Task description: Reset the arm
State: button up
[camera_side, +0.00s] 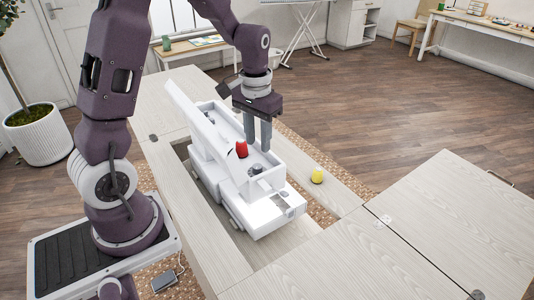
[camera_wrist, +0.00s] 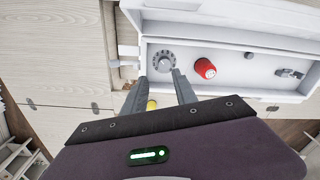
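My gripper (camera_side: 257,140) hangs with its fingers pointing down over the far side of the white sewing machine (camera_side: 265,222). A red spool (camera_side: 242,149) stands in the machine's open top compartment, close to the fingers in the side view. The red spool also shows in the wrist view (camera_wrist: 204,68), to the right of the fingers. A yellow spool (camera_side: 317,175) sits on the cabinet top, right of the machine. It is partly hidden behind the fingers in the wrist view (camera_wrist: 151,105).
The machine sits in the opening of the pale wooden cabinet (camera_side: 340,265). Its white lid (camera_side: 196,118) is raised on the left. A cabinet leaf (camera_side: 465,215) spreads out bare at the right. A potted plant (camera_side: 40,135) stands at the far left. Open floor lies behind.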

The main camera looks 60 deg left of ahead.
jog(key=s+d+r+m+t, duration=0.1)
jog(key=s+d+r+t, duration=0.1)
jog(key=s+d+r, duration=0.3)
jog(key=s+d+r+m+t, duration=0.1)
jog(key=s+d+r, duration=0.3)
jog(key=r, duration=0.4)
jog(key=s+d+r+m+t, duration=0.1)
jog(key=s+d+t, duration=0.1)
jog(key=s, duration=0.7)
jog(key=shift+s+d+r, duration=0.3)
jog(key=shift+d, duration=0.25)
